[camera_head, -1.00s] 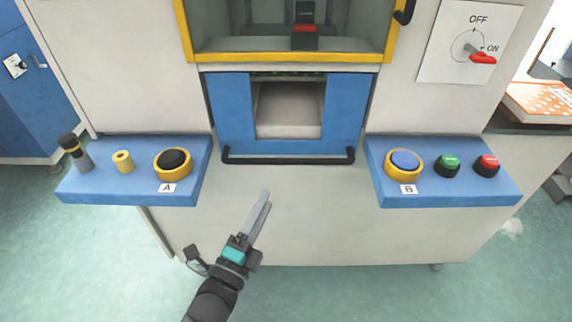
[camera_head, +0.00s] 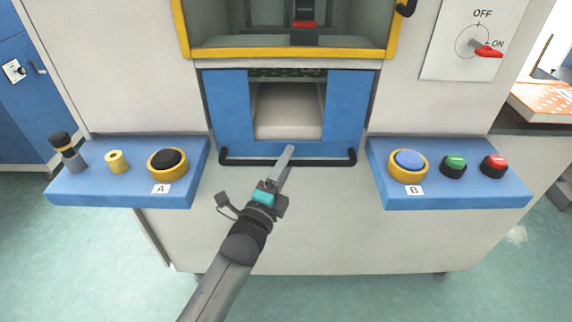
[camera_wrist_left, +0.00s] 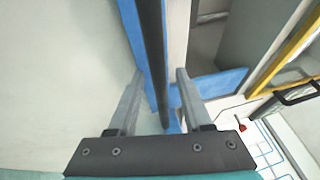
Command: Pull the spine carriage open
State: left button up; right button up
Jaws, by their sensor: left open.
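The spine carriage (camera_head: 231,110) is a blue frame with a grey opening, set low in the front of the machine. A black handle bar (camera_head: 240,162) runs along its lower edge. My left gripper (camera_head: 288,151) is at the handle, a little right of its middle, and covers part of it. In the left wrist view the handle bar (camera_wrist_left: 152,50) passes through the gap between the two fingers of the open left gripper (camera_wrist_left: 160,73). The fingers are apart, with no clear contact on the bar. My right gripper is not in view.
A blue shelf (camera_head: 122,190) with black button A is on the left. Another shelf (camera_head: 450,190) with blue button B, green and red buttons is on the right. A red-handled switch (camera_head: 488,51) points to ON. Free room lies in front of the machine.

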pick_arm(q)
grip_shut()
dwell(0.4)
dwell(1.1)
